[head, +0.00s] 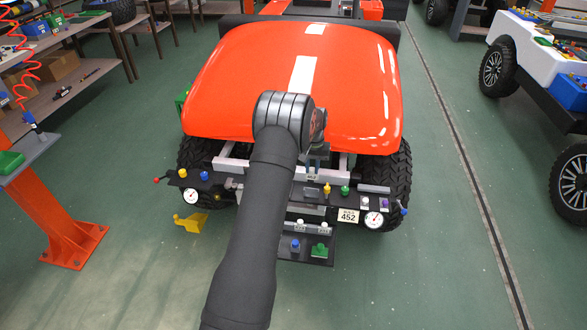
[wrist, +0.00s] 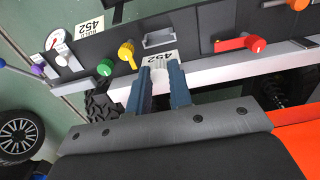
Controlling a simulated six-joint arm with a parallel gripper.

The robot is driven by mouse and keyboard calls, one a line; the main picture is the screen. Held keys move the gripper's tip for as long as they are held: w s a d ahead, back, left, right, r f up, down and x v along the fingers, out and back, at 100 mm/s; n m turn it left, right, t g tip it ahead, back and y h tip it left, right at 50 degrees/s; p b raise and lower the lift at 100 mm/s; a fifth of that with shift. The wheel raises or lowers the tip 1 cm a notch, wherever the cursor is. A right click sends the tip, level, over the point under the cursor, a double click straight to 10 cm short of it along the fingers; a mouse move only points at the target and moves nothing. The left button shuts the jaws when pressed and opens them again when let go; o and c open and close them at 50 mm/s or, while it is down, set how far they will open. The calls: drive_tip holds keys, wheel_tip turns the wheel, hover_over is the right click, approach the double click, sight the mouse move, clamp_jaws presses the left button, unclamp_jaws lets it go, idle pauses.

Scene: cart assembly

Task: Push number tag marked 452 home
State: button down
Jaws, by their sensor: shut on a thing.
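The number tag marked 452 is a small white piece (wrist: 160,61) between my gripper's fingers (wrist: 160,76). The blue-grey fingers are shut on its sides, and its printed face shows in the wrist view. The tag lies at the near edge of a dark panel (wrist: 200,32), close to a grey rectangular frame (wrist: 160,38). I cannot tell whether it touches the frame or is seated. In the head view the gripper (head: 314,168) is partly hidden by my arm, above the cart's front panel. A larger white plate marked 452 (head: 348,215) sits lower on the panel; it also shows in the wrist view (wrist: 89,27).
A dial gauge (head: 374,220) is at the panel's right end. The orange hood (head: 345,75) rises behind. A lower tray (head: 320,260) carries several small parts.

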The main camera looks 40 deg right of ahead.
sight(312, 174)
idle(0.4)
drive_tip(key=shift+f, duration=2.25)
drive_tip(key=shift+f, duration=0.5)
drive_tip(key=shift+f, duration=1.6)
drive_tip(key=c, duration=1.2)
unclamp_jaws()
drive_tip(key=shift+r, duration=0.1)
wheel_tip(312, 174, up, 17)
drive_tip(key=shift+r, duration=0.15)
